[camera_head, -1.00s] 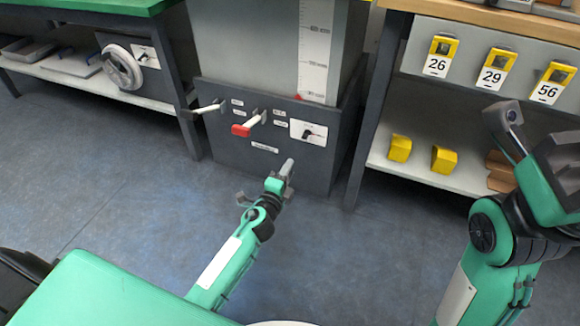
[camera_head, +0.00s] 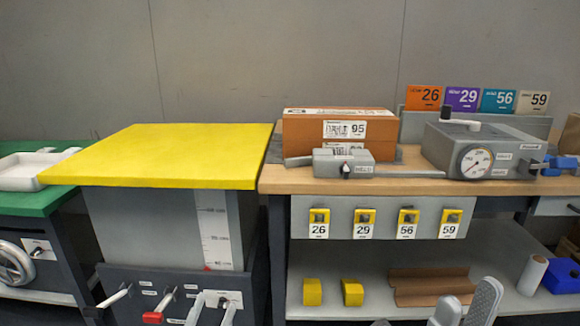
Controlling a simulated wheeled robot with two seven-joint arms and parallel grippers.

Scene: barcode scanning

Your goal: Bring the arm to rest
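My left gripper (camera_head: 212,308) shows only its pale fingertips at the bottom edge. They are apart with nothing between them, in front of the dark control panel under the yellow-topped lift table (camera_head: 190,160). My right gripper (camera_head: 467,308) shows two grey fingers at the bottom edge, apart and empty, in front of the lower shelf of the wooden bench. I cannot tell whether either gripper touches anything. The rest of both arms is out of view.
A cardboard box (camera_head: 305,130) labelled 95 and a grey gauge device (camera_head: 470,155) stand on the wooden bench (camera_head: 400,178). Yellow blocks (camera_head: 312,292) lie on the shelf below. A white tray (camera_head: 20,172) is at left.

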